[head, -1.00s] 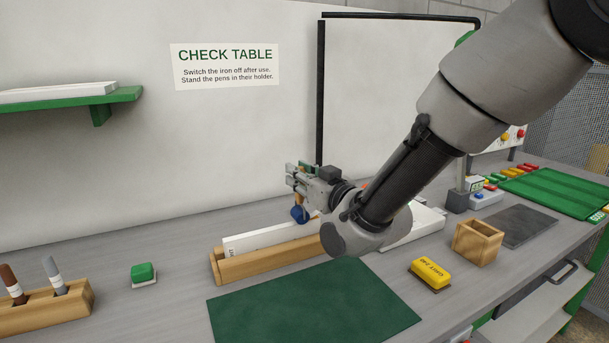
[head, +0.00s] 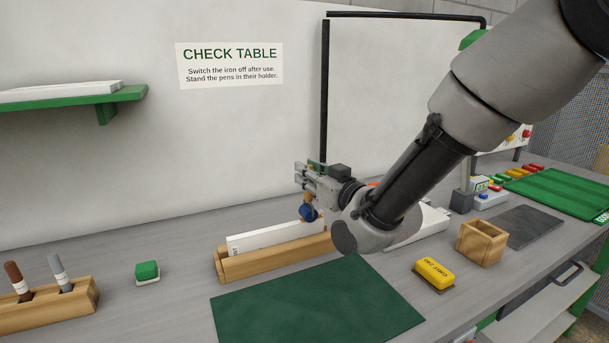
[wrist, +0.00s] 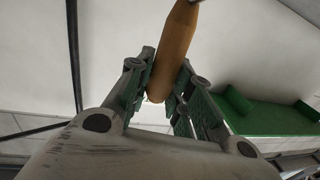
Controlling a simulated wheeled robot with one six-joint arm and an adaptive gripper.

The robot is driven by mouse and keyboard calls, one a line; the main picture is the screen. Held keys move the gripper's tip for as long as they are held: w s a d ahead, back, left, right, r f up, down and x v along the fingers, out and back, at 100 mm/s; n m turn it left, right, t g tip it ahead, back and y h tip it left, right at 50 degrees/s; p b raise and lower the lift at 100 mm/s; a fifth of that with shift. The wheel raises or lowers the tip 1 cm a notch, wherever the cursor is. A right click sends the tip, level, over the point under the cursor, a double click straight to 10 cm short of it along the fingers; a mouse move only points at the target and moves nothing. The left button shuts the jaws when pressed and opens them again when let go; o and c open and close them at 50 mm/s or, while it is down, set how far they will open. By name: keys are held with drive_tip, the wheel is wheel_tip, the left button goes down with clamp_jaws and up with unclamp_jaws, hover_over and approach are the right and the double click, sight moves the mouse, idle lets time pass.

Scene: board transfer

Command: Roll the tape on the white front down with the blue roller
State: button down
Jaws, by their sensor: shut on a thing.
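My gripper (head: 312,182) is shut on the blue roller (head: 307,214) by its wooden handle. The handle (wrist: 175,45) fills the space between the fingers in the wrist view. The blue wheel hangs below the fingers, at the top edge of the white front (head: 262,238); I cannot tell whether it touches. The white front stands in a wooden holder (head: 275,263). I cannot make out the tape, and my arm hides the right end of the front.
A green mat (head: 315,308) lies in front of the holder. A yellow block (head: 434,273) and an open wooden box (head: 481,243) stand to the right. A green-topped block (head: 147,271) and a pen holder (head: 50,309) are left. A white panel stands behind.

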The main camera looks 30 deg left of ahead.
drive_tip(key=shift+s+a, duration=0.8)
drive_tip(key=shift+s, duration=0.2)
idle(1.2)
drive_tip(key=shift+r, duration=0.15)
wheel_tip(320, 180, up, 7)
idle(0.7)
drive_tip(key=shift+w, duration=0.1)
idle(0.4)
